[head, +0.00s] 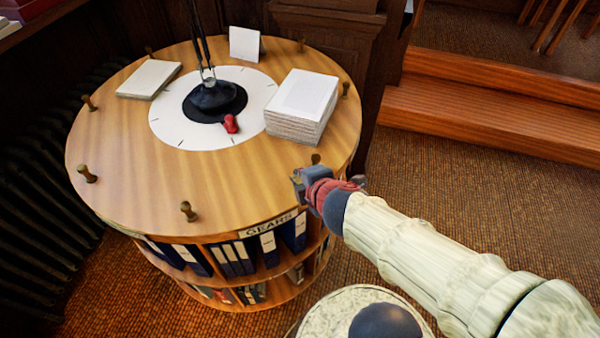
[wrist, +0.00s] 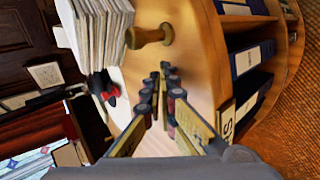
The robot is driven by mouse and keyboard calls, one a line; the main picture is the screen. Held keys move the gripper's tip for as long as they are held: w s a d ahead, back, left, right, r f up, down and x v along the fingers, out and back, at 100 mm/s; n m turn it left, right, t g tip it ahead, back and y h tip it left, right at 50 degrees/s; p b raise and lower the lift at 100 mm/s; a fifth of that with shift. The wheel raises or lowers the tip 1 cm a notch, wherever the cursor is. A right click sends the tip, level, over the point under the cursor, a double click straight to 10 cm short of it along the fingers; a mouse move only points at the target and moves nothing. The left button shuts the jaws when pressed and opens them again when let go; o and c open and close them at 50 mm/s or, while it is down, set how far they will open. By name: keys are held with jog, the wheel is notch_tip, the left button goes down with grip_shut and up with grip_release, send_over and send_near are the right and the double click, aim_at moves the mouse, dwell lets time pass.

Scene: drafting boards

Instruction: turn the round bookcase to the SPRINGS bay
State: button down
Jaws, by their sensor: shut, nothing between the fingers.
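The round bookcase (head: 150,195) has a wooden top with several brass pegs upright around its rim. A label reading GEARS (head: 268,226) faces the front; no SPRINGS label is readable in either view. My gripper (head: 299,186) is at the right front rim, shut and empty. One peg (head: 315,159) stands just beyond it. In the wrist view the shut fingertips (wrist: 163,72) point at that peg (wrist: 150,36), apart from it in the picture. Part of a label with an S (wrist: 228,125) shows beside the fingers.
On the top are a stack of paper (head: 300,106), a book (head: 149,79), a white card (head: 244,44) and a lamp base (head: 213,100) on a white dial (head: 175,125), with a red pointer (head: 230,124). A radiator (head: 35,190) stands left; wooden steps (head: 490,105) rise right.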

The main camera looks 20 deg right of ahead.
jog(key=shift+a, duration=0.1)
dwell(0.5)
jog(key=shift+s+a+r+p, duration=0.25)
jog(key=shift+a+r+p, duration=0.25)
jog(key=shift+r, duration=0.1)
notch_tip(320, 180, up, 8)
jog(key=p, duration=0.7)
jog(key=shift+f, duration=0.1)
